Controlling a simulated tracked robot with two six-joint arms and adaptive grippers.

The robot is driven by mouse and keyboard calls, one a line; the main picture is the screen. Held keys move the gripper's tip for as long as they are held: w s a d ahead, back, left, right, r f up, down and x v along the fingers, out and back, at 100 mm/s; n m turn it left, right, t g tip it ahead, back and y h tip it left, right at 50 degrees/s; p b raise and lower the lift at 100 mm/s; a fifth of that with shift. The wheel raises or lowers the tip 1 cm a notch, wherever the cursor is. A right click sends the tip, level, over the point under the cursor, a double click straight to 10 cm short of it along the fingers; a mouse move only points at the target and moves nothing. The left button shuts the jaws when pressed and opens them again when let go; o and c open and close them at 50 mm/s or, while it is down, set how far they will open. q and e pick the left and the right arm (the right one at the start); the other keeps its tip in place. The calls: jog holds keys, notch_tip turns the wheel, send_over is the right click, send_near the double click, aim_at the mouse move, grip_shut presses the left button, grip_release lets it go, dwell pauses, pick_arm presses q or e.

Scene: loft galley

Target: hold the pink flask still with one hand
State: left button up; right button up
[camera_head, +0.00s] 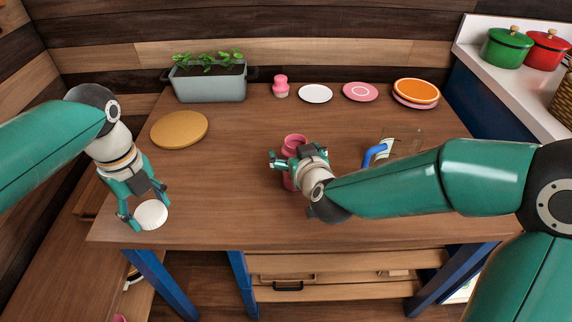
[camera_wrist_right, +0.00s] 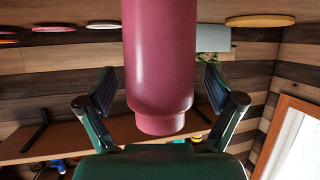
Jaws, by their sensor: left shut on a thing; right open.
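The pink flask (camera_head: 294,141) stands upright on the table near the middle, partly hidden behind my right gripper (camera_head: 297,157). In the right wrist view the flask (camera_wrist_right: 160,60) hangs inverted in the picture between the two fingers of my right gripper (camera_wrist_right: 158,88). The fingers are open, with a gap on each side of the flask. My left gripper (camera_head: 145,203) is shut on a white round object (camera_head: 151,215) at the table's front left. What this object is I cannot tell.
A clear jug with a blue handle (camera_head: 376,154) stands right of the flask, partly behind my right arm. A round wooden board (camera_head: 179,129), a planter (camera_head: 209,85), a small pink shaker (camera_head: 281,88), a white plate (camera_head: 315,93), a pink plate (camera_head: 360,91) and an orange plate (camera_head: 416,90) lie farther back.

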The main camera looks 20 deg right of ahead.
jog(key=shift+c, duration=0.3)
jog(key=c, duration=1.4)
pick_arm(q)
jog(key=shift+r, duration=0.1)
pick_arm(e)
jog(key=shift+r, duration=0.15)
pick_arm(q)
notch_tip(320, 180, up, 11)
jog(key=p, duration=1)
jog(key=shift+f+p, duration=0.2)
jog(key=shift+p, duration=0.2)
pick_arm(e)
notch_tip(320, 180, up, 20)
jog(key=o, duration=0.8)
jog(key=c, duration=1.1)
